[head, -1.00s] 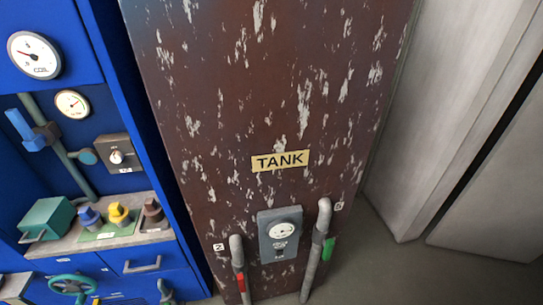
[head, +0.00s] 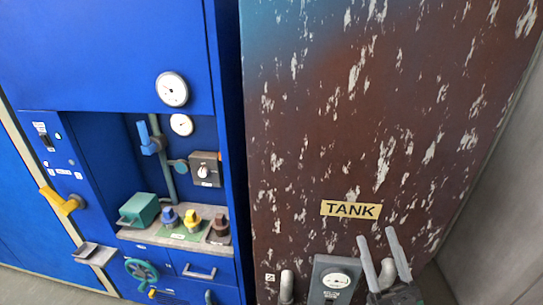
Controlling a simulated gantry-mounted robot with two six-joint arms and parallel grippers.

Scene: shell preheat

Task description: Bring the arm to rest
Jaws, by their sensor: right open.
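My right gripper (head: 376,236) is at the lower right in the head view, with its two grey fingers pointing up and apart. It is open, in front of the brown tank (head: 300,130) and just right of the tank's grey gauge box (head: 322,292). A grey pipe end (head: 387,268) shows between the fingers. I cannot tell whether they touch it. The rest of my right arm is mostly below the picture's edge. My left gripper is not in view.
A blue cabinet (head: 110,60) stands left of the tank. It has gauges (head: 172,90), a switch box (head: 205,169), coloured knobs (head: 192,221) on a shelf, a green handwheel (head: 141,270) and a yellow handle (head: 64,203). A grey wall is at the right.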

